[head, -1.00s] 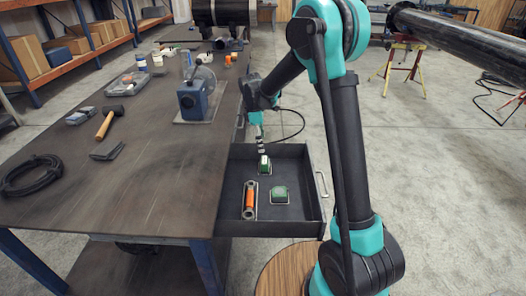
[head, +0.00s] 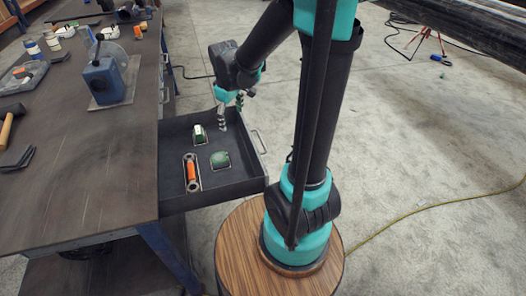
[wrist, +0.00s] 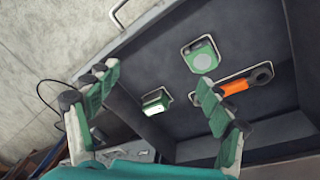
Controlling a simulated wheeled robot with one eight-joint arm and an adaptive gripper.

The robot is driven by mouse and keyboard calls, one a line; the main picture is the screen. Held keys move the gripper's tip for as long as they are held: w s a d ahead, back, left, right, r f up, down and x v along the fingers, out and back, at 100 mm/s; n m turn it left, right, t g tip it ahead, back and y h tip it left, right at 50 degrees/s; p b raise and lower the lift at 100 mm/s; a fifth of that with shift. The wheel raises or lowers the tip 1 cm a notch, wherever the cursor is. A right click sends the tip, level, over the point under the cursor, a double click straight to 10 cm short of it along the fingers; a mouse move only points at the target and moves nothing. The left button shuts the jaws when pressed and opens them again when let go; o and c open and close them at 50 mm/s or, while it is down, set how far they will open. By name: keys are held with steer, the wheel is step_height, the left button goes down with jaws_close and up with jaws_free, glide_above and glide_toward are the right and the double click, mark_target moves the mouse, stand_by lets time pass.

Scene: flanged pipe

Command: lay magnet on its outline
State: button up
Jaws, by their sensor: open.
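A small green block with a pale face, seemingly the magnet (head: 199,134), lies on the drawer floor near the back wall. It also shows in the wrist view (wrist: 155,104), with a light outline around at least part of it. My gripper (head: 231,113) is open and empty, above the drawer just right of the block and apart from it. In the wrist view, my gripper's fingers (wrist: 157,80) are spread wide, with the block farther off between them. Whether the block fits its outline exactly is too small to tell.
The open drawer (head: 240,183) also holds an orange cylindrical tool (head: 191,172) and a flat green rounded piece (head: 220,160), each within a light outline. The drawer walls and handle (head: 260,142) stand close to my gripper. The workbench (head: 100,170) is at left.

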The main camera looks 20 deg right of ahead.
steer(key=s+d+f+m+t, duration=0.1)
steer(key=s+d+f+m, duration=0.1)
steer(key=s, duration=0.5)
steer(key=s+d+f+m+t, duration=0.1)
steer(key=s+d+f+m, duration=0.2)
steer(key=s+d+m, duration=0.2)
steer(key=s+m, duration=0.1)
steer(key=s, duration=0.2)
steer(key=shift+s+m, duration=0.3)
steer(key=shift+w+d, duration=0.1)
steer(key=shift+d, duration=0.05)
